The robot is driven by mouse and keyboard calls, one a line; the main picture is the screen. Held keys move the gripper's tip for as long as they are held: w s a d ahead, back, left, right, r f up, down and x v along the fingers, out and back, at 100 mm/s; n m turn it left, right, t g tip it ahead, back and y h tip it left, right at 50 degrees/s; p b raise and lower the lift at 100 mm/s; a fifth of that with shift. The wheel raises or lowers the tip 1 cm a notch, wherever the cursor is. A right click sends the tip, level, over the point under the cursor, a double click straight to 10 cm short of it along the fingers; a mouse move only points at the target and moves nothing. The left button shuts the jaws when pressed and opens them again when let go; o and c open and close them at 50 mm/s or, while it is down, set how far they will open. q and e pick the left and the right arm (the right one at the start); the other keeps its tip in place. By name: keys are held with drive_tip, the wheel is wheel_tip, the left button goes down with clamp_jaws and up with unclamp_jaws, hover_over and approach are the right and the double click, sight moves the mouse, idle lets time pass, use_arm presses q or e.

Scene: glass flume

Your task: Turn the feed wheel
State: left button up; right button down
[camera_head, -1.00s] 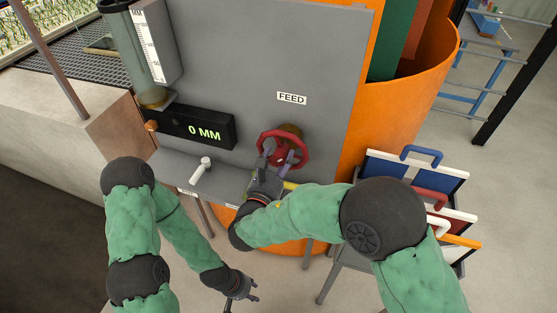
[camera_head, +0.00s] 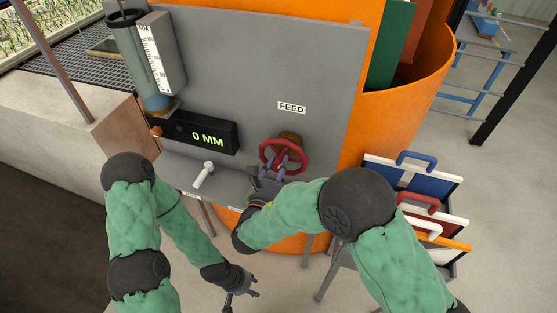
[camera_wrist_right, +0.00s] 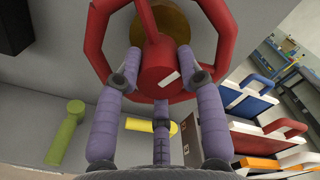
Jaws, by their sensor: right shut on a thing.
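The red feed wheel (camera_head: 305,157) sits on the grey panel (camera_head: 235,60) under the FEED label (camera_head: 292,107). My right gripper (camera_head: 276,172) is at the wheel's front. In the right wrist view my right gripper (camera_wrist_right: 160,68) has its purple fingers on either side of the red hub (camera_wrist_right: 157,82), shut on it. A white mark shows on the hub. The display (camera_head: 200,136) reads 0 MM. My left gripper (camera_head: 241,290) hangs empty below the panel, with its fingers apart.
A clear tube (camera_head: 137,60) with a scale (camera_head: 153,52) stands at the panel's left. Boards with coloured handles (camera_head: 417,157) stand in a rack at right. An orange drum (camera_head: 415,105) is behind the panel.

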drive_tip(key=shift+d+f+n+p, duration=0.1)
drive_tip(key=shift+f+n+p, duration=0.1)
drive_tip(key=shift+n+p, duration=1.15)
drive_tip(key=shift+s, duration=0.1)
drive_tip(key=c, duration=1.1)
unclamp_jaws()
drive_tip(key=shift+c, duration=0.2)
drive_tip(key=o, duration=0.4)
drive_tip(key=shift+c, duration=0.2)
drive_tip(key=shift+r, duration=0.1)
drive_tip(key=shift+s, duration=0.15)
drive_tip(key=v, duration=1.1)
drive_tip(key=shift+s, duration=0.25)
